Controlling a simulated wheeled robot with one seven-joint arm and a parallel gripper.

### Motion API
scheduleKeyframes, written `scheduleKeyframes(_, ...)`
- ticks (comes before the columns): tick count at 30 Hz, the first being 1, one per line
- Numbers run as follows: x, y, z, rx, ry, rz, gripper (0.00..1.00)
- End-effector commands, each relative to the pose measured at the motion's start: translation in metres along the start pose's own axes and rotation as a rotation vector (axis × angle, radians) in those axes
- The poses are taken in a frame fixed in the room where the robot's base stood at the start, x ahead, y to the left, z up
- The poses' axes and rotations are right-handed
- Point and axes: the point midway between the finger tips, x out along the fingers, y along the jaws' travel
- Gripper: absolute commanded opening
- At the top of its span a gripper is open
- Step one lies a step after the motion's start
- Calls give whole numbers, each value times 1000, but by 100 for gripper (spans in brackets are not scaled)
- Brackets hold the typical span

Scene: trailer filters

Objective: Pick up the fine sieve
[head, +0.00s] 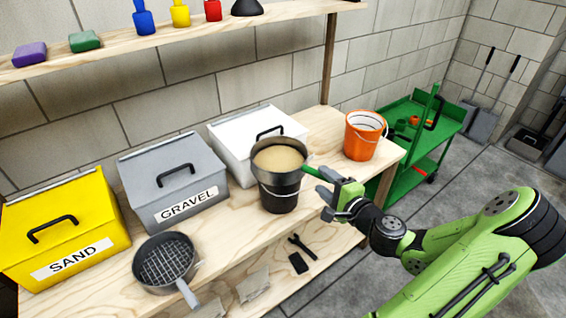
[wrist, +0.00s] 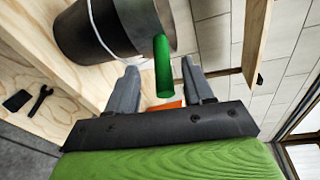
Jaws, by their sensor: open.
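The fine sieve (head: 279,180) is a dark round pan with a pale tan inside and a green handle. It sits on top of a black bucket (head: 279,203) on the wooden bench. I cannot tell whether the tan is mesh or material. In the wrist view the green handle (wrist: 163,66) points toward my gripper (wrist: 160,78), its end showing between the two spread fingers with gaps on both sides. In the head view my gripper (head: 325,190) is open at the handle's right end. A grey coarse-mesh sieve (head: 166,262) lies at the bench's front left.
Yellow SAND (head: 90,225), grey GRAVEL (head: 170,182) and white (head: 235,135) lidded bins line the wall side of the bench (head: 230,235). An orange bucket (head: 362,140) stands right of the sieve. A green cart (head: 425,125) is beyond. A wrench (head: 301,247) lies on a lower shelf.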

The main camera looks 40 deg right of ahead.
Motion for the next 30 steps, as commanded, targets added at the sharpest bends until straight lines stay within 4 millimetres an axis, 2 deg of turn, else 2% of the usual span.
scheduleKeyframes(7, 45, -3, 2, -1, -4, -1, 52)
scheduleKeyframes(10, 52, -3, 2, 1, -2, -1, 52)
scheduleKeyframes(15, 52, -3, 1, 2, 0, 0, 52)
scheduleKeyframes(17, 52, -3, 1, 1, 0, 0, 44)
scheduleKeyframes(25, 51, -3, 1, 1, 0, 0, 3)
scheduleKeyframes(26, 51, -3, 1, 1, 0, 0, 0)
scheduleKeyframes(30, 51, -4, 1, 2, -1, -3, 0)
